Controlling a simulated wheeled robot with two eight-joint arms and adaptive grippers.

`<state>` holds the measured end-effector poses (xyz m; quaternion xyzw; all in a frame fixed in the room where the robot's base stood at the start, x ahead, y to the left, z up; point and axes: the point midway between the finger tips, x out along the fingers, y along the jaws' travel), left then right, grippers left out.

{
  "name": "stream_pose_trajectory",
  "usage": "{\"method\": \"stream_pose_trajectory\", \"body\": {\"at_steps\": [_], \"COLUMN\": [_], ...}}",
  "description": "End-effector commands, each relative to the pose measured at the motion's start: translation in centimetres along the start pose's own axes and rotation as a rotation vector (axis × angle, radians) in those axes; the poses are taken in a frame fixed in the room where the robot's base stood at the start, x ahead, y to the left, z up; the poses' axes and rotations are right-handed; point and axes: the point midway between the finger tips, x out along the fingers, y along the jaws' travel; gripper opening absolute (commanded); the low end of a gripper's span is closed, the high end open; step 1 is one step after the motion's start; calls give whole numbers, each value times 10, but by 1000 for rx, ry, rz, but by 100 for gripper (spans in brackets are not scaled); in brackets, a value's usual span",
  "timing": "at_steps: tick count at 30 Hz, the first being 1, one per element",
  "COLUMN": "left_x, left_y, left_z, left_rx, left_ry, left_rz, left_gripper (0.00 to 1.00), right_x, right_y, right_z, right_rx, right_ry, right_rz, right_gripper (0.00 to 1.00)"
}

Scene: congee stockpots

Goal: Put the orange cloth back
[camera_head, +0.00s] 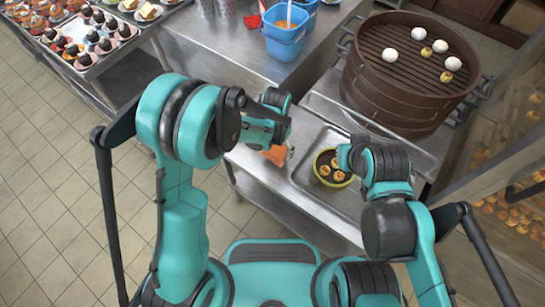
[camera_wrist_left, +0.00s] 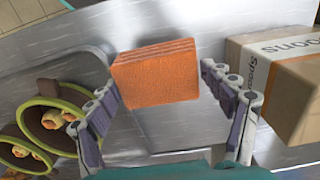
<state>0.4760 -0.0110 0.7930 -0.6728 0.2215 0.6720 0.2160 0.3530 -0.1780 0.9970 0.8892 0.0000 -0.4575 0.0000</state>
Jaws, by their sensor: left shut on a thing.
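The folded orange cloth (camera_head: 277,154) shows just below my left gripper (camera_head: 272,128), near the left edge of the steel counter. In the left wrist view, the cloth (camera_wrist_left: 156,75) is a thick folded block between the two fingers of my left gripper (camera_wrist_left: 165,98), which is shut on it. I cannot tell whether the cloth touches the counter. My right gripper (camera_head: 347,157) is beside a green-rimmed bowl; its fingers are mostly hidden by my own arm, so its opening does not show.
The green-rimmed bowl (camera_head: 332,168) holds small buns and stands in a steel tray (camera_head: 310,185). A brown steamer (camera_head: 408,75) with buns is behind it. A blue bucket (camera_head: 285,35) stands at the back. A cardboard box (camera_wrist_left: 280,75) shows right of my left fingers.

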Motion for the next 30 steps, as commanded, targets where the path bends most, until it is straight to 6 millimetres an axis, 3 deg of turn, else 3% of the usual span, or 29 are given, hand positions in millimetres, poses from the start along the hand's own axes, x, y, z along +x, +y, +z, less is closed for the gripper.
{"method": "stream_pose_trajectory", "body": {"at_steps": [7, 14, 17, 23, 24, 25, 30], "left_x": [14, 48, 48, 48, 48, 48, 47], "left_y": [-9, -9, -9, -9, -9, -9, -9], "left_z": [9, 8, 9, 9, 9, 9, 9], "left_rx": [0, 0, 0, 0, 0, 0, 0], "left_ry": [0, 1, 1, 0, 0, 0, 0], "left_rz": [0, 0, 0, 0, 0, 0, 0], "left_gripper": [58, 58, 50, 50, 89, 97, 100], "right_x": [7, 20, 19, 20, 19, 19, 19], "right_y": [0, 0, 0, 0, 0, 0, 0], "right_z": [5, 14, 14, 14, 14, 14, 14], "right_rx": [0, 0, 0, 0, 0, 0, 0], "right_ry": [0, 0, 0, 0, 0, 0, 0], "right_rz": [0, 0, 0, 0, 0, 0, 0], "right_gripper": [0, 0, 0, 0, 0, 0, 0]}}
